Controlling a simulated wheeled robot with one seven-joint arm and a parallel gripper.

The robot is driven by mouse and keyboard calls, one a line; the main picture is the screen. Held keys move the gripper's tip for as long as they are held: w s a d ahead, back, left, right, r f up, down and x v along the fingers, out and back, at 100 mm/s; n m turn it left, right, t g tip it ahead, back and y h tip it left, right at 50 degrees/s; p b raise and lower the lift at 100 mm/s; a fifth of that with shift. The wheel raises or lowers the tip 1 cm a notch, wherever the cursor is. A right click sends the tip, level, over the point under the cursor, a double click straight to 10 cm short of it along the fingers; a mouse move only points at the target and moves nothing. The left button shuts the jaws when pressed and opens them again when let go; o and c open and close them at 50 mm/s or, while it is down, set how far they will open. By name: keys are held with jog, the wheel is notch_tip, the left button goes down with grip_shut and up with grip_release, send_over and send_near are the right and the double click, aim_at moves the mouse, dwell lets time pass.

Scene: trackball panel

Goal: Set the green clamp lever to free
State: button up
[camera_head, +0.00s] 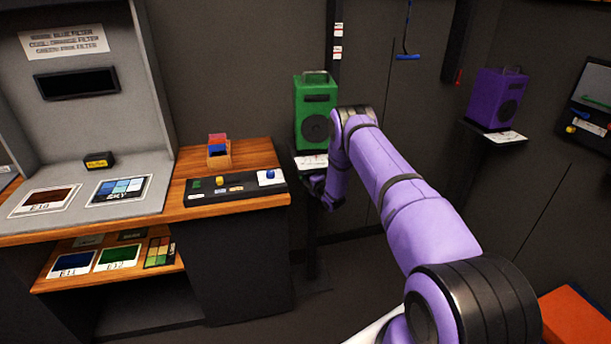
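I cannot clearly make out a green clamp lever. A green speaker-like box (315,112) with a top handle stands on a small wall shelf, and a white labelled card (311,162) lies at its foot. A black control strip (237,190) on the wooden counter bears a small green patch, a yellow knob (219,181) and a blue-and-white knob (269,175). My gripper (324,190) is dark and hangs at the end of my purple arm, just below and right of the green box's shelf. Its fingers are too small and dark to tell open from shut.
A purple speaker-like box (497,98) stands on another shelf at right. A wooden holder with coloured pieces (218,152) sits on the counter (262,152). A grey booth (95,190) fills the left. An orange-red object (575,315) is at lower right.

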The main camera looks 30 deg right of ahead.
grip_shut()
jog(key=shift+f, duration=0.1)
jog(key=shift+s+d+f+n+g+h, duration=0.2)
jog(key=shift+d+f+n+g, duration=0.35)
jog(key=shift+n, duration=0.9)
jog(key=shift+s+d+f+n+g+h, duration=0.1)
jog(key=shift+d+f+n+g+h, duration=0.2)
jog(key=shift+f+n+g, duration=0.8)
jog(key=shift+s+d+f+n+g+h, duration=0.1)
jog(key=shift+d+f+n+g+h, duration=0.25)
jog(key=shift+n, duration=1.5)
jog(key=shift+d+r, duration=0.1)
